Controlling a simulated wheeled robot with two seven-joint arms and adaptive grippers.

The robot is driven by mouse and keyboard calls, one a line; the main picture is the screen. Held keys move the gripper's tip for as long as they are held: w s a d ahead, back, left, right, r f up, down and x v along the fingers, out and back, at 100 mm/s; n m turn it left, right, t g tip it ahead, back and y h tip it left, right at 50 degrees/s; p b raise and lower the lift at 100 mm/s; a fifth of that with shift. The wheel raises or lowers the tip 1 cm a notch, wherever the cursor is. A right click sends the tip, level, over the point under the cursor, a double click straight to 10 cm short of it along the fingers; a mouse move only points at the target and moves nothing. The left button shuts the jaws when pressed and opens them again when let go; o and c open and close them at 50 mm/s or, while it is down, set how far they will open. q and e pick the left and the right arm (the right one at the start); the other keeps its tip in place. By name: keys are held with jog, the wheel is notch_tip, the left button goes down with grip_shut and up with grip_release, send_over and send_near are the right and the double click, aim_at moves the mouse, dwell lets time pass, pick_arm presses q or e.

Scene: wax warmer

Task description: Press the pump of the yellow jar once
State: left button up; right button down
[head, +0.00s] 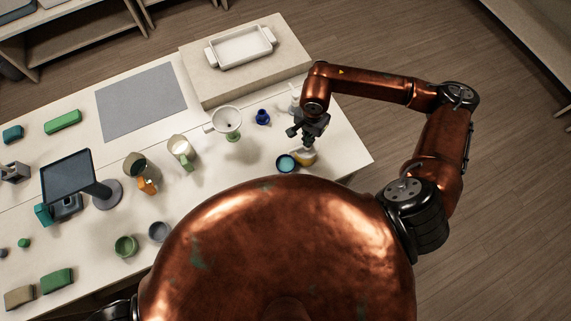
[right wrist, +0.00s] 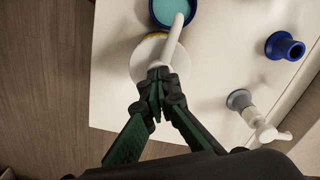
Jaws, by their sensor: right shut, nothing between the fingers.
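The yellow jar (head: 307,157) stands near the front right of the table, partly covered by my right gripper (head: 310,138). In the right wrist view, the jar (right wrist: 143,62) shows a pale round top with a yellow edge. Its white pump spout (right wrist: 174,38) points up the picture over the blue-rimmed teal cup. My right gripper (right wrist: 158,80) is shut and empty, with its fingertips over the pump's head end. I cannot tell whether they touch it. My left gripper is not in view.
The blue-rimmed teal cup (head: 286,163) stands close beside the jar. A blue eggcup-like piece (head: 263,117), a white funnel on a green base (head: 227,122) and a white pump bottle (head: 294,98) stand nearby. The table's right edge is close.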

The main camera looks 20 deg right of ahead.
jog(key=shift+r, duration=1.65)
notch_tip(320, 180, up, 6)
jog(key=shift+p, duration=0.85)
